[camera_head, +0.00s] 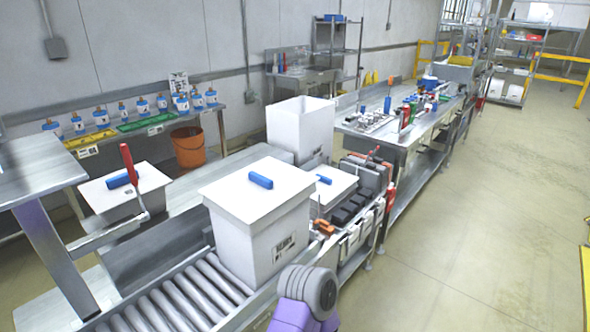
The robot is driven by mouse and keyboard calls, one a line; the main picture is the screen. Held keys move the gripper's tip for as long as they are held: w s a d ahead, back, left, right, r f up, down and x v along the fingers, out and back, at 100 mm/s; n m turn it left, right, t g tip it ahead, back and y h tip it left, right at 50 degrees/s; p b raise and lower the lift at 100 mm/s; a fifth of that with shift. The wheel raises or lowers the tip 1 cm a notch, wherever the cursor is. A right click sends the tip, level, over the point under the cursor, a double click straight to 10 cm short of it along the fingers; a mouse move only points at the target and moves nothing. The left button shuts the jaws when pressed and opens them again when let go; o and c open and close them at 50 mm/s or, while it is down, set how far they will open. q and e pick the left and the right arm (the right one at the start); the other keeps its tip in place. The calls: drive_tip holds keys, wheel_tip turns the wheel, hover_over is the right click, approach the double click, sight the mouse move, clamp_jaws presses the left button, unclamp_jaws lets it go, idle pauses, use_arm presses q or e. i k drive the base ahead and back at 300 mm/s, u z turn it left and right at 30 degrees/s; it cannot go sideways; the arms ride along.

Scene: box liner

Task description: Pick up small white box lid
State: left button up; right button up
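A small white box lid (341,182) with a blue handle (324,179) lies behind and to the right of a large closed white box. That box partly hides it. Another white lid (150,180) with a blue handle (118,181) sits on a box at the left. The large white box (262,240) stands on the rollers with its own white lid (225,188) and blue handle on top. Neither of my grippers is in view. Only a grey and purple link of my arm shows at the bottom centre, in front of the large box.
A roller conveyor (165,305) runs along the front. A tall open white box (300,130) stands behind the large box. A red-handled lever (130,165) rises near the left lid. A workbench (400,130) holds several small items. The floor (480,230) at right is clear.

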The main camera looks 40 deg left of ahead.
sight(251, 198)
drive_tip(key=i, duration=2.35)
drive_tip(key=u, duration=2.85)
